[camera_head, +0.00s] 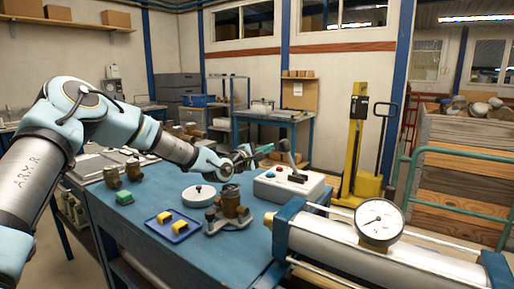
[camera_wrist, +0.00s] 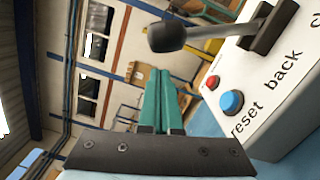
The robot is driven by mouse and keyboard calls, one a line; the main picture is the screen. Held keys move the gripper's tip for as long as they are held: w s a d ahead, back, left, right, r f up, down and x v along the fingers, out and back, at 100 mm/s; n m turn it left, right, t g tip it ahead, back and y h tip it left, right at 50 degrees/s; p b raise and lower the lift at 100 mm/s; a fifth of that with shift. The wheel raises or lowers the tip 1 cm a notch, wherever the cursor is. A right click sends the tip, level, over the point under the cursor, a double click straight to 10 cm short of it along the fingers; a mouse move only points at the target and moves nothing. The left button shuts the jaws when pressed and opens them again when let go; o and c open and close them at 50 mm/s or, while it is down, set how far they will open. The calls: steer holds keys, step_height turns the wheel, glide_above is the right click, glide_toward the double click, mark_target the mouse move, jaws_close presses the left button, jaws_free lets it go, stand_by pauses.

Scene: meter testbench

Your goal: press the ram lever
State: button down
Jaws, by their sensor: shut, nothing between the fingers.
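The ram lever (camera_head: 284,146) has a black knob on a metal shaft and stands up from a white control box (camera_head: 272,191) on the blue bench. In the wrist view the lever's knob (camera_wrist: 167,37) is at the top, with its shaft running right to a dark slotted base. The box (camera_wrist: 285,95) there shows a red button (camera_wrist: 213,82) and a blue button (camera_wrist: 231,102). My gripper (camera_head: 269,149) has green fingers, shut and empty, just left of the knob in the head view. In the wrist view the fingers (camera_wrist: 158,75) point up below the knob, with a visible gap.
A brass meter on a stand (camera_head: 231,207), a white round dish (camera_head: 199,194) and a blue tray (camera_head: 172,229) with yellow pieces are left of the box. A large cylinder with a gauge (camera_head: 380,220) fills the front right. A yellow lift (camera_head: 355,150) stands behind.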

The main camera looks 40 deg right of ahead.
steer(key=shift+s+d+r, duration=0.1)
steer(key=shift+s+d, duration=0.2)
steer(key=shift+s, duration=0.3)
